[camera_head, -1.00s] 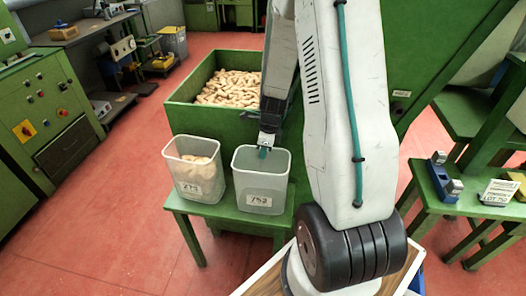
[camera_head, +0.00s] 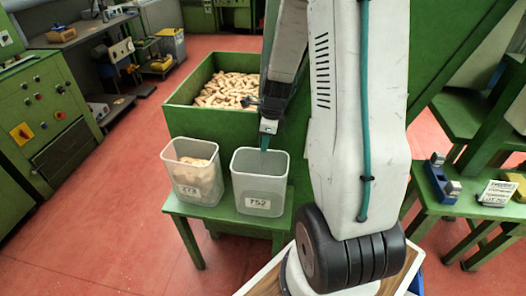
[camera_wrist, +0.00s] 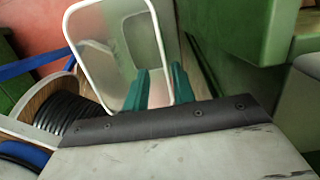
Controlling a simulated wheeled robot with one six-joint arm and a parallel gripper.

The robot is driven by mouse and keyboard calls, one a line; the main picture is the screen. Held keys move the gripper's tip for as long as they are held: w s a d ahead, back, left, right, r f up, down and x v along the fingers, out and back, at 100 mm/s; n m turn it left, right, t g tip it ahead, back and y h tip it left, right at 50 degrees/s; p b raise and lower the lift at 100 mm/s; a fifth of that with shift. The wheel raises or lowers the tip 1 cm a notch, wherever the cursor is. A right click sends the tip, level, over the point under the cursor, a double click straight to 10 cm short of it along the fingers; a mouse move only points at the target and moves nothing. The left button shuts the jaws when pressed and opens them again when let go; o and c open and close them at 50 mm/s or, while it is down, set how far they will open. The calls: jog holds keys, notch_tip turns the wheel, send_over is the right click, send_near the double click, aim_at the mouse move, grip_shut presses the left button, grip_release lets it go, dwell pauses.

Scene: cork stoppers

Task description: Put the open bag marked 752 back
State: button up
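The thing marked 752 is a clear, open-topped plastic bin (camera_head: 258,180), not a bag. It stands upright on a green bench (camera_head: 205,211) and looks empty. The wrist view shows its white rim and see-through wall (camera_wrist: 98,62). My gripper (camera_head: 265,142) is at the bin's back rim in the head view. In the wrist view its two green fingers (camera_wrist: 160,88) are apart, one on each side of the rim. I see a gap between them and cannot tell if either touches the wall.
A second clear bin (camera_head: 194,180), holding cork stoppers, stands close on the left. A large green crate of corks (camera_head: 222,125) stands behind. A green side bench with a blue tool (camera_head: 440,180) and a lot card (camera_head: 497,193) is at right. Red floor lies open at left.

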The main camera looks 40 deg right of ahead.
jog(key=s+a+r+n, duration=0.3)
jog(key=a+r+n, duration=0.3)
jog(key=r, duration=0.2)
jog(key=s+a+r+n, duration=0.3)
jog(key=a+r+n, duration=0.3)
jog(key=r, duration=0.3)
jog(key=s+a+r+n, duration=0.3)
jog(key=s+a+n, duration=0.1)
jog(key=s+n, duration=0.3)
jog(key=s+a+r+n+h, duration=0.1)
jog(key=s+a+r+n, duration=0.2)
jog(key=s+n, duration=0.4)
jog(key=shift+s+a+r+n, duration=0.25)
jog(key=shift+a+n, duration=0.45)
jog(key=shift+n, duration=0.4)
jog(key=shift+a, duration=0.1)
